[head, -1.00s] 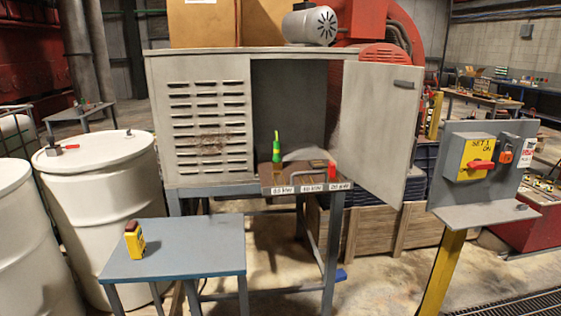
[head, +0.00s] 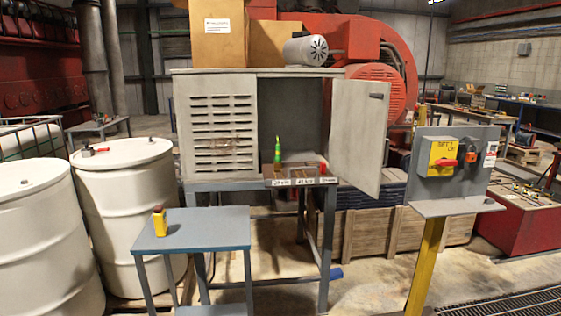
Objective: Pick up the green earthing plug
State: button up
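The green earthing plug (head: 277,152) stands upright in the open grey cabinet (head: 222,75), near its front edge at the left of the opening. It sits on a brownish shelf or tray (head: 268,174) with white labels along its front. A red item (head: 322,168) is at the right end of that tray. The cabinet's right door (head: 358,130) is swung open. My gripper is not in view.
A small blue-grey table (head: 195,232) with a yellow and red box (head: 160,221) stands front left. White drums (head: 125,205) are at the left. A yellow post (head: 427,262) with a switch panel (head: 455,165) stands at the right. Bare floor lies between.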

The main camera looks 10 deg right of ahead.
aim_at(278, 159)
jog(key=z, duration=0.15)
jog(key=k, duration=0.6)
jog(key=u, duration=0.85)
jog(key=i, duration=1.1)
jog(key=u, duration=0.05)
